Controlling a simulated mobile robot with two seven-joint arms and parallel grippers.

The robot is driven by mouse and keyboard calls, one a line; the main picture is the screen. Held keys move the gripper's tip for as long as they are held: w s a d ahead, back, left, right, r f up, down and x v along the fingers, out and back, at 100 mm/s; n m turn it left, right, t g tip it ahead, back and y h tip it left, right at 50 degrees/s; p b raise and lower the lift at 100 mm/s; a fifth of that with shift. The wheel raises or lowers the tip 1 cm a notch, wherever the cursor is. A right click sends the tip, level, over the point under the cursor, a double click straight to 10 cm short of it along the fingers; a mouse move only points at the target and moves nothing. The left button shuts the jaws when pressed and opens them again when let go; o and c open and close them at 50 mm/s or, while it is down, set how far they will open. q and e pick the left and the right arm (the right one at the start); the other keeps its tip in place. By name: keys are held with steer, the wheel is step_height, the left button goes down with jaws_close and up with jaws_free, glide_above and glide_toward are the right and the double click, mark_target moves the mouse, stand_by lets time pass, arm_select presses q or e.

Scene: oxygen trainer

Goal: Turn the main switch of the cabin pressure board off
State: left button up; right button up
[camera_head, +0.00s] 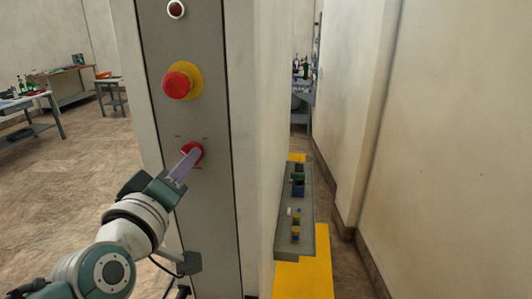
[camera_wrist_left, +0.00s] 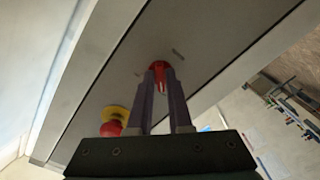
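The red rotary main switch (camera_head: 197,152) sits on the grey front panel of the board, below a red mushroom button with a yellow collar. My left gripper (camera_head: 187,161) reaches it from the lower left, with its purple fingers at the knob. In the left wrist view, the red switch (camera_wrist_left: 160,66) shows at the fingertips. The two fingers (camera_wrist_left: 160,82) stand on either side of its red handle, with no clear gap between, so they look shut on it. The fingers hide part of the handle, and its exact angle is hard to read. My right gripper is not in view.
The red mushroom button (camera_head: 177,84) is above the switch, with a dark red lamp (camera_head: 176,9) higher up. A grey shelf (camera_head: 308,240) with small coloured parts juts out on the right side. Yellow floor marking (camera_head: 305,280) lies below it. Tables stand far left.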

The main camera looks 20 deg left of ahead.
arm_select(q)
steer(key=o, duration=0.3)
steer(key=shift+o, duration=0.2)
steer(key=b+v, duration=0.2)
steer(key=v, duration=0.8)
steer(key=shift+a, duration=0.1)
